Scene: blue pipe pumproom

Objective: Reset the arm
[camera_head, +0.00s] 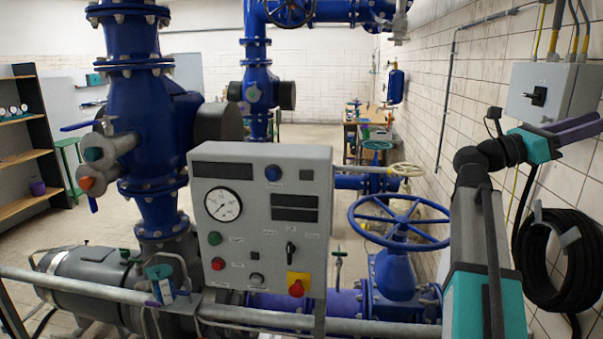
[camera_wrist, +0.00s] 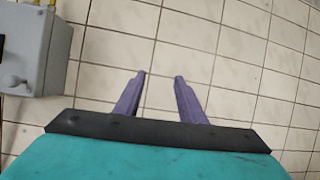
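My gripper (camera_head: 578,128) shows at the right of the head view, at the end of my raised arm, close to the tiled wall and in front of the grey switch box. Its purple fingers point to the right. In the wrist view my gripper (camera_wrist: 158,88) has its two purple fingers apart with nothing between them. Only wall tiles show beyond the fingertips.
The grey switch box (camera_head: 553,90) is on the right wall; it also shows at the left of the wrist view (camera_wrist: 28,45). A coiled black hose (camera_head: 552,262) hangs below. A control panel (camera_head: 262,230), a blue handwheel (camera_head: 398,222) and a grey rail (camera_head: 250,318) stand in front.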

